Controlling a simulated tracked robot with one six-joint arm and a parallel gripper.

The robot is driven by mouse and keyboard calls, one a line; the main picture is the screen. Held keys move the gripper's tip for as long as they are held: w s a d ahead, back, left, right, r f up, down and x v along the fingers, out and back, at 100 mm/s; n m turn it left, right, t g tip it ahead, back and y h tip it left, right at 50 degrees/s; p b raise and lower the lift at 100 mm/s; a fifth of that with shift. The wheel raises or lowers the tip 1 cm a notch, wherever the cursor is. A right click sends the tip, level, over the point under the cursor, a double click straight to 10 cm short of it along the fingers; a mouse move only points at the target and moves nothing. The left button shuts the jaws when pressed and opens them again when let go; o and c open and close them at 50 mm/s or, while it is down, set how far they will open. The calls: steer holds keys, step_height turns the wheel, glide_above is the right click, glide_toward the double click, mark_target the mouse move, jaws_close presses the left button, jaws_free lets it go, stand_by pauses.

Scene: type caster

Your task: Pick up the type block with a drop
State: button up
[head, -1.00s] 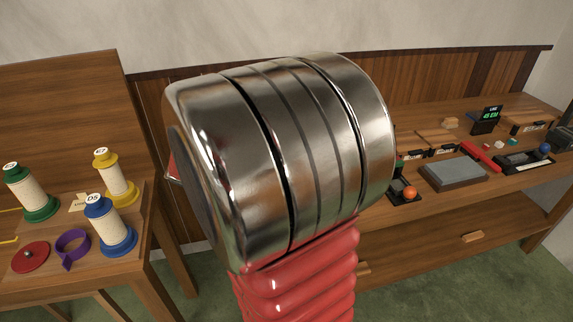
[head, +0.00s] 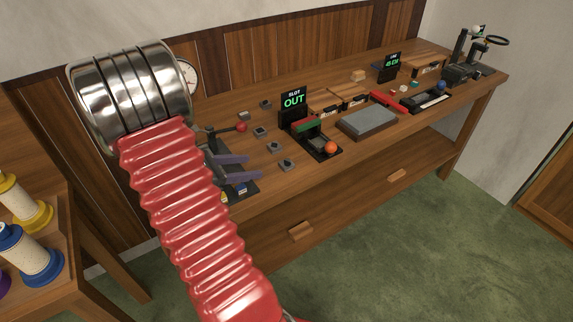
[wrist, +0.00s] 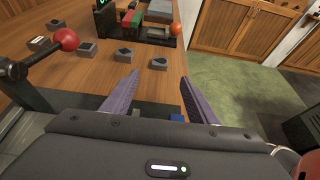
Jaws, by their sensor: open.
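Several small grey type blocks lie scattered on the bench in the head view, among them a front one (head: 287,165), a middle one (head: 274,146) and a back one (head: 265,104). In the wrist view, one block (wrist: 159,63) lies just beyond the fingertips and another (wrist: 124,57) is to its left. Dark marks show on their tops, but I cannot tell which is a drop. My gripper (head: 254,166) has two purple fingers, spread apart with nothing between them. It also shows in the wrist view (wrist: 160,77), near the bench's front edge.
A lever with a red ball knob (wrist: 66,39) stands left of the blocks. The spool table (head: 60,190) is at left.

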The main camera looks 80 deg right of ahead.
glide_toward(288, 162)
steer(key=shift+x, duration=1.3)
steer(key=shift+f, duration=0.2)
steer(key=shift+x, duration=2.55)
steer(key=shift+c, duration=0.5)
steer(key=c, duration=1.2)
steer(key=shift+o, duration=0.2)
steer(key=shift+r, duration=0.15)
step_height(288, 162, up, 10)
